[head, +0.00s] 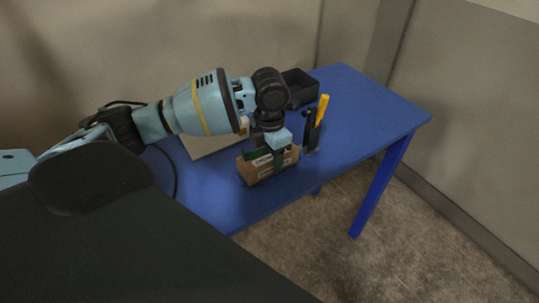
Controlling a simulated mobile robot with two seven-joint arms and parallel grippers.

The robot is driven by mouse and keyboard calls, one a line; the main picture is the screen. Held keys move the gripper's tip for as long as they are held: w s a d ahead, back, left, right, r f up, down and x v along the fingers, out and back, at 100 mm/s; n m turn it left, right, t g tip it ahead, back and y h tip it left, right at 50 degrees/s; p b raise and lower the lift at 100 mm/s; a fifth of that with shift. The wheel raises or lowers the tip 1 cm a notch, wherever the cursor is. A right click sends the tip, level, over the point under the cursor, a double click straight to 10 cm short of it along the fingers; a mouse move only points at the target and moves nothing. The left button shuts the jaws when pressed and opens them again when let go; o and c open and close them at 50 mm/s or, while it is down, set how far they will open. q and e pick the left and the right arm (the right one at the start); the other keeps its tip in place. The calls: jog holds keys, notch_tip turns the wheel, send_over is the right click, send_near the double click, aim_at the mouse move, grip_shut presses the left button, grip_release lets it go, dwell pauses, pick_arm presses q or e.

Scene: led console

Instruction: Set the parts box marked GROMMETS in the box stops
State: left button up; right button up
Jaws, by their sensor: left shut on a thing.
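A brown parts box (251,178) with a white label is near the front edge of the blue table (355,105). The label is too small to read. My left gripper (276,154) points down over the box and is shut on it. Dark green parts show at the top and front of the box beside the fingers. I cannot tell whether the box touches the table or is just above it. I cannot make out the box stops. My right gripper is not in view.
A black open bin (301,87) stands at the back. A black holder with a yellow-handled tool (321,109) stands right of the box. A pale flat panel (205,145) lies behind my left arm, near a black cable (174,170). The table's right side is clear.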

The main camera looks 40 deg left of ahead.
pick_arm(q)
jog(key=shift+f, duration=0.4)
jog(key=o, duration=1.1)
jog(key=shift+s, duration=0.1)
jog(key=shift+o, duration=0.3)
jog(key=shift+f, duration=0.15)
jog(key=shift+s+d+f, duration=0.1)
jog(key=shift+d, duration=0.05)
jog(key=shift+r, duration=0.5)
jog(key=r, duration=1)
jog(key=shift+w+r, duration=0.2)
jog(key=shift+r, duration=0.9)
